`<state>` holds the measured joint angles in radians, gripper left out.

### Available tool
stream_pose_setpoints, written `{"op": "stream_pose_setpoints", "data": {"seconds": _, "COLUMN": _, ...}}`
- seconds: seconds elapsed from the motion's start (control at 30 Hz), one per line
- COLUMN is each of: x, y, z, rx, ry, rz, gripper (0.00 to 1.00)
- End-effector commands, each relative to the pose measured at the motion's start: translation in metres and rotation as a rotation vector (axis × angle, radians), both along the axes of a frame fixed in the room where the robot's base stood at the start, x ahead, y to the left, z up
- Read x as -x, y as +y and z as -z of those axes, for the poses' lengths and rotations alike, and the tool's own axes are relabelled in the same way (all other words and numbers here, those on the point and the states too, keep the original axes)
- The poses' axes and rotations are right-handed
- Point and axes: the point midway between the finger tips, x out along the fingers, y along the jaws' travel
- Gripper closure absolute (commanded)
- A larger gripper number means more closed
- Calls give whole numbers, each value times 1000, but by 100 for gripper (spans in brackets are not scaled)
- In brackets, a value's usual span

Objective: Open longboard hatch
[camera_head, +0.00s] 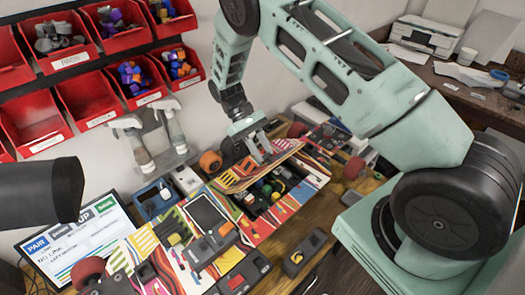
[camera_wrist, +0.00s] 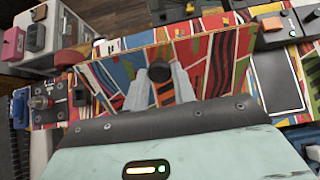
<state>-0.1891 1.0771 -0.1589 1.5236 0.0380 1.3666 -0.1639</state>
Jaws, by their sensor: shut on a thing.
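The longboard (camera_head: 165,235) lies on the wooden bench, its deck covered in bright multicoloured stripes. Its hatch (camera_head: 238,181) is a striped panel with a pale wooden edge, raised and tilted above an open compartment (camera_head: 275,188) with small coloured parts inside. My gripper (camera_head: 257,148) is at the hatch from above. In the wrist view, the hatch (camera_wrist: 210,62) spans the middle, and my gripper (camera_wrist: 160,88) is shut on its dark round knob (camera_wrist: 160,70). The fingers partly hide the knob.
Red bins (camera_head: 85,95) hang on the wall. A screen (camera_head: 80,245) stands at the lower left. Dark devices (camera_head: 308,248) lie at the front. A printer (camera_head: 425,37) sits on the back-right desk.

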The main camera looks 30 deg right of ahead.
Motion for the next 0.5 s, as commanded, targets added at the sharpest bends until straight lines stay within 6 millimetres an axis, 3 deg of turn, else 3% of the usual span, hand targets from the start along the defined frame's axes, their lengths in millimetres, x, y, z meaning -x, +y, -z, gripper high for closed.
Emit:
{"op": "stream_pose_setpoints", "data": {"seconds": 0.3, "x": -1, "y": 0, "z": 1, "rx": 0, "ry": -3, "rz": -1, "gripper": 100}}
{"op": "stream_pose_setpoints", "data": {"seconds": 0.33, "x": -1, "y": 0, "z": 1, "rx": 0, "ry": -3, "rz": -1, "gripper": 71}}
{"op": "stream_pose_setpoints", "data": {"seconds": 0.4, "x": -1, "y": 0, "z": 1, "rx": 0, "ry": -3, "rz": -1, "gripper": 52}}
{"op": "stream_pose_setpoints", "data": {"seconds": 0.5, "x": -1, "y": 0, "z": 1, "rx": 0, "ry": -2, "rz": -1, "gripper": 51}}
